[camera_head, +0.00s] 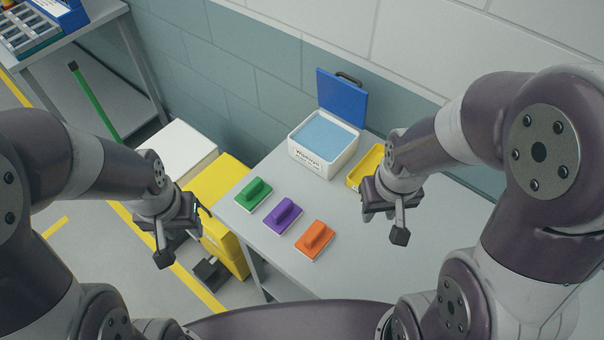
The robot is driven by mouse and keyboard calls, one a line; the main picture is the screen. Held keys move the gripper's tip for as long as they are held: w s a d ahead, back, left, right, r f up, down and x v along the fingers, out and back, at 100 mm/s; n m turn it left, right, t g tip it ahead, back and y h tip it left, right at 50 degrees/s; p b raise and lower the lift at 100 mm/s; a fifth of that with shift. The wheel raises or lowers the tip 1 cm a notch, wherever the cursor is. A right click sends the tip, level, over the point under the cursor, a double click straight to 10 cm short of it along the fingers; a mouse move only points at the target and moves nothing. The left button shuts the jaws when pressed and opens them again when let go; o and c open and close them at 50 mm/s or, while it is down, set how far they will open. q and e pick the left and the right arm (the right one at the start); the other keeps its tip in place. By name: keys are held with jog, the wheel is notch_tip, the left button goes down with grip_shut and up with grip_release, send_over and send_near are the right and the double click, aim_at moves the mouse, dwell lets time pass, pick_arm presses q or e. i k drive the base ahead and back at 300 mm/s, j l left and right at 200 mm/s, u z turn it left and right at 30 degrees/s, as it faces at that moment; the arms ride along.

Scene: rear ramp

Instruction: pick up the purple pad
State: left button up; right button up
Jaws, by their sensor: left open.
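My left gripper (186,232) is open and empty, left of the table's edge and left of the pads. My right gripper (398,224) hangs above the table to the right of the pads. Nothing shows in it, and its fingers overlap in this view, so its opening is unclear.
A white box (321,158) with blue contents and a raised blue lid (342,97) stands at the back. A yellow tray (366,166) sits beside it, partly hidden by my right arm. Yellow (228,246) and white (182,147) boxes stand left of the table (345,262).

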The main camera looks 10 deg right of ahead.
aim_at(283, 216)
jog(key=i+j+z, duration=0.15)
jog(key=j, duration=0.35)
jog(key=j+z, duration=0.15)
jog(key=j, duration=0.3)
jog(key=i+j+z, duration=0.15)
jog(key=j, duration=0.35)
